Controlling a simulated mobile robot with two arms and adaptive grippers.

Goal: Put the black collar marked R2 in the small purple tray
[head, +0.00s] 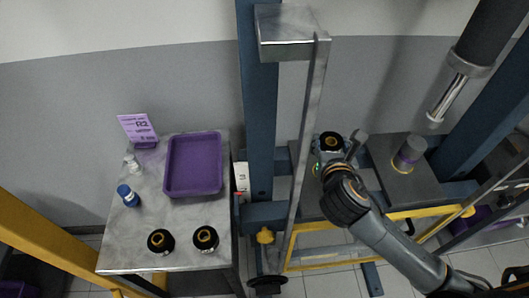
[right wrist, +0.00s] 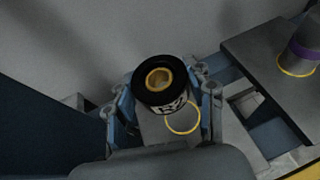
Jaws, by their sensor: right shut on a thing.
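The black collar marked R2 (right wrist: 160,82) is held upright between the fingers of my right gripper in the right wrist view. It has a brass-coloured bore and a white label that reads R2. In the head view the collar (head: 331,142) shows at the tip of my right gripper (head: 338,152), which is shut on it, beside the blue press post. The small purple tray (head: 194,164) is empty on the grey side table at the left, well to the left of the gripper. My left gripper is not in view.
The side table (head: 185,215) also holds two black collars (head: 160,241) (head: 205,238), a blue-capped bottle (head: 128,195), a small clear bottle and a purple R2 sign (head: 138,129). A blue post (head: 258,110) and grey bar stand between gripper and tray. A purple-banded cylinder (head: 410,152) stands on a plate at right.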

